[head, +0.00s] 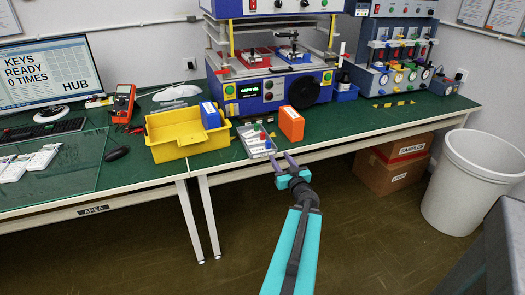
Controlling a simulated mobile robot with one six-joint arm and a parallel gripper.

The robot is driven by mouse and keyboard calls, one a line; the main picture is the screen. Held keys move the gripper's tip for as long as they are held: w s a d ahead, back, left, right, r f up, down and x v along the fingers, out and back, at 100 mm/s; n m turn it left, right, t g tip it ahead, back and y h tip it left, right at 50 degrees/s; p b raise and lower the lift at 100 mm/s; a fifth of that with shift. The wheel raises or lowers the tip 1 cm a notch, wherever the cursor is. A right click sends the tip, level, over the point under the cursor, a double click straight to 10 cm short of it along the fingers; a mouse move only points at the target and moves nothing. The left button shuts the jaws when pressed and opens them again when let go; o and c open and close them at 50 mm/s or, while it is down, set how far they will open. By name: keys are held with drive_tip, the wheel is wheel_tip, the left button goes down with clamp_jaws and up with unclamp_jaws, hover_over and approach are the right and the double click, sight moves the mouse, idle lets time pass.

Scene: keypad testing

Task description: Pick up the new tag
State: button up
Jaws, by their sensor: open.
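My gripper (280,157) is at the front edge of the green bench, with its two purple fingers apart and nothing visible between them. The fingertips point at a small grey keypad-like unit (256,141) with small red and green parts on top. Whether they touch it I cannot tell. An orange box (291,124) with a white label stands just behind and right of the fingertips. No item can be clearly made out as the new tag; it may be too small to see or hidden.
A yellow bin (174,143) holding a blue box (210,115) stands left of the grey unit. A blue test machine (262,92) stands behind. Cardboard boxes (385,175) and a white waste bin (462,190) stand below right.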

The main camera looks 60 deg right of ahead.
sight(269, 143)
drive_tip(key=b+x, duration=0.3)
drive_tip(key=x, duration=0.4)
drive_tip(key=shift+w+d, duration=0.35)
drive_tip(key=shift+w, duration=0.2)
idle(0.3)
drive_tip(key=shift+x, duration=2.6)
drive_tip(key=shift+w+a, duration=0.1)
drive_tip(key=shift+a, duration=0.1)
drive_tip(key=shift+c, duration=0.5)
clamp_jaws()
